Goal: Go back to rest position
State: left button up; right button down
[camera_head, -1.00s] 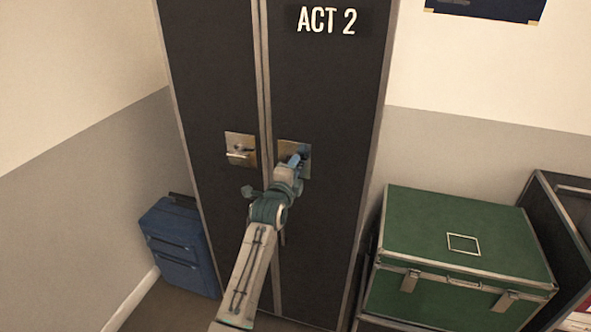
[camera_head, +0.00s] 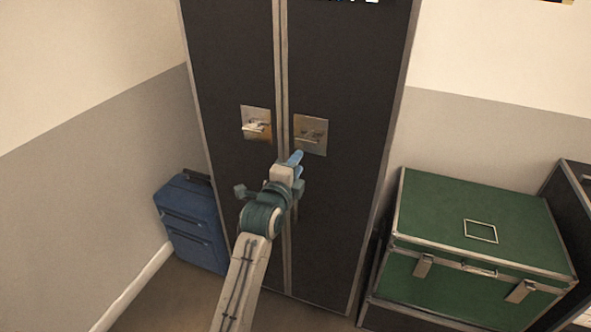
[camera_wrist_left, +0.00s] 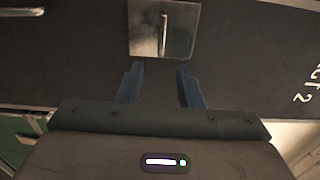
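My left gripper (camera_head: 296,160) is in front of the black wardrobe case, just below the right door's latch plate (camera_head: 310,135). In the left wrist view its two blue fingers (camera_wrist_left: 159,82) are apart with nothing between them. The handle (camera_wrist_left: 164,34) on the plate lies beyond the fingertips, clear of them. The case's two doors (camera_head: 230,60) look shut, with a second latch plate (camera_head: 256,124) on the left door. My right gripper is not in view.
A blue suitcase (camera_head: 190,222) stands on the floor left of the case, by the wall. A green trunk (camera_head: 440,215) with metal edges stands to the right, and a dark case (camera_head: 576,190) is beyond it. Some floor shows at lower left.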

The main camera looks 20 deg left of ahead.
pick_arm(q)
jog(key=shift+s, duration=0.15)
notch_tip(320, 180, down, 23)
jog(key=s+n+g, duration=0.1)
jog(key=n+g, duration=0.3)
jog(key=s+a+f+n+g, duration=0.25)
jog(key=s+f, duration=0.35)
jog(key=f, duration=0.6)
jog(key=s+a+f+n+g, duration=0.1)
jog(key=s+f+n+g, duration=0.15)
jog(key=s+f, duration=0.65)
jog(key=s+a+f+n+g+y, duration=0.15)
jog(key=s+f+n+g, duration=0.25)
jog(key=s+f, duration=1.35)
jog(key=s+a+f+n+g, duration=0.1)
jog(key=s+f, duration=0.2)
jog(key=s, duration=0.5)
jog(key=s+a+f+n+g, duration=0.1)
jog(key=s+f, duration=0.3)
jog(key=s, duration=0.5)
jog(key=s+a+f+n+g, duration=0.1)
jog(key=s+a+f+n, duration=0.1)
jog(key=s, duration=0.6)
jog(key=shift+s+a+f+n+g, duration=0.2)
jog(key=shift+f+n+g, duration=0.3)
jog(key=shift+f, duration=0.4)
